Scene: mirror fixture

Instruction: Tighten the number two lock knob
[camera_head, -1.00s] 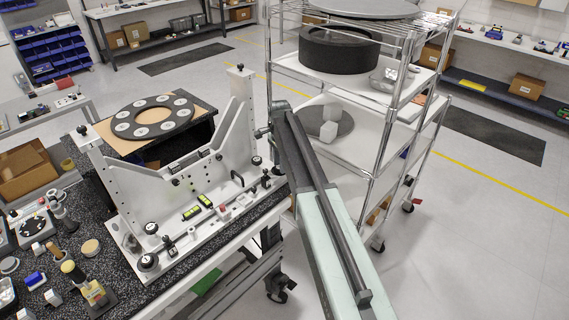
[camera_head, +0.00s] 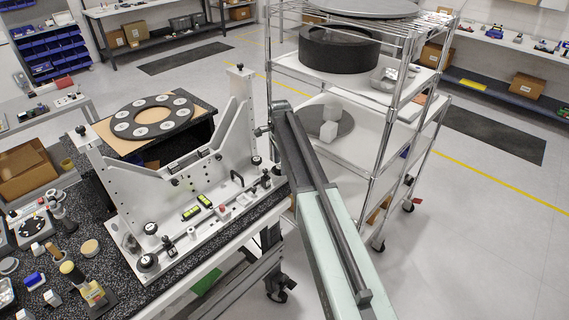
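The white mirror fixture (camera_head: 205,190) stands on the speckled bench, with a V-shaped cradle between two upright posts. Several black knobs with pale caps sit on it: one at the front left corner (camera_head: 148,261), one behind it (camera_head: 151,228), and one by the right post (camera_head: 256,160). The numbers are too small to read, so I cannot tell which knob is number two. My arm reaches up from the bottom to the fixture's right side. A small dark part at its far end, probably my gripper (camera_head: 262,131), is beside the right post; its fingers cannot be made out.
A wire-shelf cart (camera_head: 370,150) with a black ring (camera_head: 339,50) stands close right of my arm. A ring plate with pale discs (camera_head: 153,117) lies behind the fixture. A yellow-handled tool (camera_head: 72,272) and small parts crowd the bench's left. Floor at right is clear.

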